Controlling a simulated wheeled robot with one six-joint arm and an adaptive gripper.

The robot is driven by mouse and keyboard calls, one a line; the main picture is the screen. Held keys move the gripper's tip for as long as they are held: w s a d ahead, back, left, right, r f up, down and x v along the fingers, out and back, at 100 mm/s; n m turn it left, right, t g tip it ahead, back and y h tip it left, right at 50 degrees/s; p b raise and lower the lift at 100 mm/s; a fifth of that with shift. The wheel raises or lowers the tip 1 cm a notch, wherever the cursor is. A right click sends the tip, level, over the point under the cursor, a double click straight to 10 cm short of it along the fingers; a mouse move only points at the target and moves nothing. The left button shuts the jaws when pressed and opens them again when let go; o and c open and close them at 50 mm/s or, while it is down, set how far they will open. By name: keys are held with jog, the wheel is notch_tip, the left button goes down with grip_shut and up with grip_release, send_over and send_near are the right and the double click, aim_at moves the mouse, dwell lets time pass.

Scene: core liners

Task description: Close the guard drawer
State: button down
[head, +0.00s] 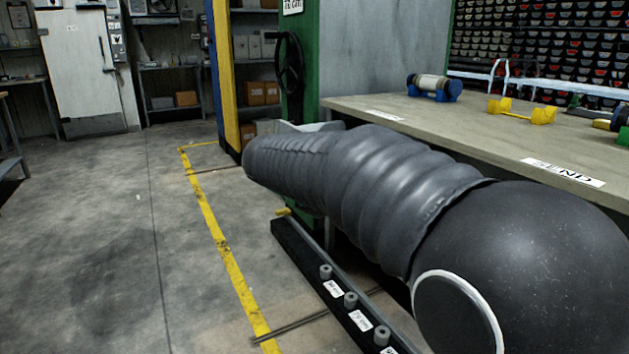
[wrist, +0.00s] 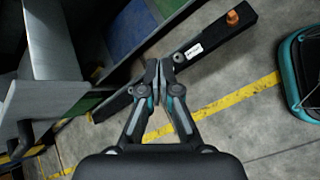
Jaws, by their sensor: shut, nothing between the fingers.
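I cannot tell for certain which part is the guard drawer. A light grey metal box-like part (wrist: 45,98) fills the left of the wrist view, with a dark knob or handle shape below it. A light grey metal edge (head: 290,127) shows in the head view just behind my arm, beside the green post; it may be the same part. My gripper (wrist: 159,76) is shut and empty, to the right of the grey part and apart from it in the picture. In the head view my arm hides the gripper.
A black rail (head: 327,291) with grey pegs and labels runs low beside the bench. In the wrist view a dark bar (wrist: 215,45) with an orange peg passes beyond my fingertips. The workbench (head: 480,135) stands right. The floor left of the yellow line (head: 217,240) is clear.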

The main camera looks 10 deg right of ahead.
jog(key=w+a+n+t+h+b, duration=0.25)
jog(key=w+a+n+h, duration=0.55)
jog(key=w+a, duration=0.75)
jog(key=w+b+x, duration=0.1)
jog(key=x, duration=1.4)
jog(key=shift+d+f, duration=0.2)
jog(key=shift+f, duration=0.2)
jog(key=shift+w, duration=0.15)
